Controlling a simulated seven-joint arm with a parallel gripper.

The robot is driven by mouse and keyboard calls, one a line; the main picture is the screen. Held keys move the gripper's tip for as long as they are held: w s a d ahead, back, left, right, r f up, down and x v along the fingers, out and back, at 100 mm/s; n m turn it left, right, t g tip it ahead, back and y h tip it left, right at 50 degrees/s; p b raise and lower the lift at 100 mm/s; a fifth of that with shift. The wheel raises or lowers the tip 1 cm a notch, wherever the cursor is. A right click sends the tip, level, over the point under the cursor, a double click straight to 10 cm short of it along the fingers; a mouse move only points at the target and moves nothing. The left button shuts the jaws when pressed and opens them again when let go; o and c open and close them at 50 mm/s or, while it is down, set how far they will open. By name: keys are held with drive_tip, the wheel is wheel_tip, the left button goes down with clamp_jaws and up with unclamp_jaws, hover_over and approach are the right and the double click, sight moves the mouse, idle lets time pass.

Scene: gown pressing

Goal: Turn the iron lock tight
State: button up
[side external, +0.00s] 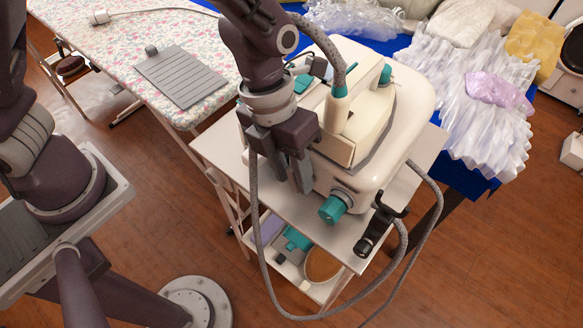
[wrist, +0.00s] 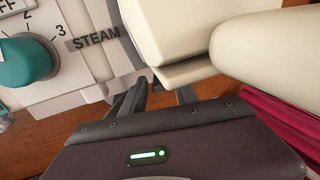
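The cream steam iron station (side external: 390,135) stands on a metal cart, with an iron (side external: 365,115) seated on top. Its teal dial (side external: 331,209) is on the front face; the wrist view shows the dial (wrist: 25,60) beside numbers and the word STEAM. A cream block (wrist: 170,30) and a rounded cream part (wrist: 255,45) show in the wrist view; I cannot tell which is the lock. My gripper (side external: 290,182) points down beside the station's left front, left of the dial. Its fingers (wrist: 160,98) are apart with nothing seen between them.
A grey hose loops from the station past the cart's front. A black-handled fitting (side external: 380,225) sits at the cart's right corner. A floral ironing board (side external: 130,45) with a grey mat (side external: 183,77) is at left. Plastic-wrapped garments (side external: 475,95) lie on a blue-covered table behind.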

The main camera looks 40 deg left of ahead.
drive_tip(key=v, duration=0.7)
drive_tip(key=shift+a, duration=0.1)
